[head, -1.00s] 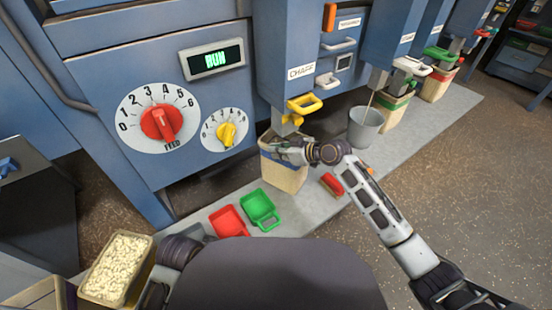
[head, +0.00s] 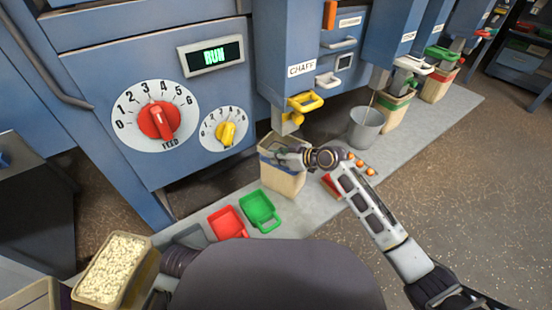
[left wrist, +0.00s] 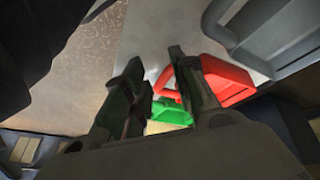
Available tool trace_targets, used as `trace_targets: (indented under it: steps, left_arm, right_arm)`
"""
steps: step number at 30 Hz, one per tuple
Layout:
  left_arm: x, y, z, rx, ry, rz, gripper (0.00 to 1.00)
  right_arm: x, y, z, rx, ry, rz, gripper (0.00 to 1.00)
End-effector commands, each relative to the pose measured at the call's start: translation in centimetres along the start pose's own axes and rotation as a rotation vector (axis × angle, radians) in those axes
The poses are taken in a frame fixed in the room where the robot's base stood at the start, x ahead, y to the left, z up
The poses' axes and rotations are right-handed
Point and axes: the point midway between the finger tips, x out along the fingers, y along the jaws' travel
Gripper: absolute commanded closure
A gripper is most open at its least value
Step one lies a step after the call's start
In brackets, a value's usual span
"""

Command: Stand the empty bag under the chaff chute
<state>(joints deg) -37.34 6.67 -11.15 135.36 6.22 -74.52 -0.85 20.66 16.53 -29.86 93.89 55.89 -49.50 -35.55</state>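A tan bag (head: 283,180) with a dark band near its open top stands upright on the grey strip, below the chute labelled CHAFF (head: 302,69) and its yellow handle (head: 305,101). My right gripper (head: 288,156) is at the bag's rim, on its near right side. Its fingertips are partly hidden against the rim, and I cannot tell whether they are shut on it. My left gripper shows in the left wrist view (left wrist: 158,78), with its two fingers apart and nothing between them.
A red scoop (head: 228,222) and a green scoop (head: 260,208) lie left of the bag, beside a grey scoop (head: 192,237). A grey bucket (head: 366,127) stands right. A bin of pale grains (head: 112,268) is lower left. Small orange shapes (head: 361,163) show beside my right arm.

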Motion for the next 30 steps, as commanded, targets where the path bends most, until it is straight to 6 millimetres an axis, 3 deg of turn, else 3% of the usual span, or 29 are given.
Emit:
trace_targets:
  steps: [12, 15, 18, 30]
  left_arm:
    - [0.12, 0.06, -0.01, -0.002, 0.005, 0.003, 0.73]
    - [0.15, 0.06, 0.01, -0.002, 0.003, 0.003, 0.73]
    - [0.14, 0.06, 0.01, -0.002, 0.003, 0.003, 0.73]
    - [0.01, 0.04, 0.00, -0.002, 0.002, 0.001, 0.73]
  right_arm:
    - [0.08, 0.01, 0.08, -0.001, 0.002, 0.000, 1.00]
    - [0.07, 0.00, 0.09, -0.001, 0.001, 0.000, 0.83]
    - [0.06, 0.00, 0.09, -0.001, 0.001, 0.000, 0.73]
    - [-0.02, 0.01, -0.07, -0.001, 0.001, 0.000, 0.73]
